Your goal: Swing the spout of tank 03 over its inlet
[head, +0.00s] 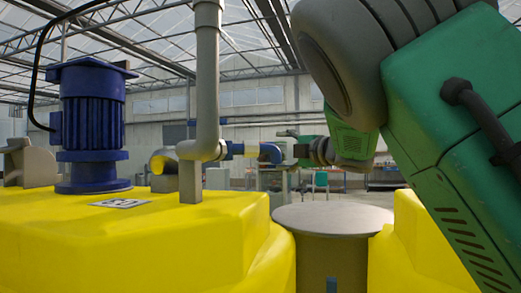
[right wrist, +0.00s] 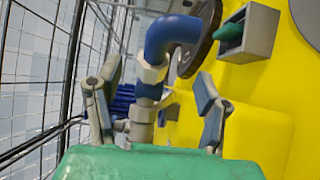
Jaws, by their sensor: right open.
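Tank 03 appears to be the yellow tank (head: 130,245) at left, though its label (head: 121,203) is hard to read. My left gripper is not in view.
A blue motor (head: 92,125) stands on the yellow tank. A grey round lid (head: 333,219) lies between the yellow bodies. A grey box with a green part (right wrist: 250,32) is near the spout. My green right arm covers the upper right of the head view.

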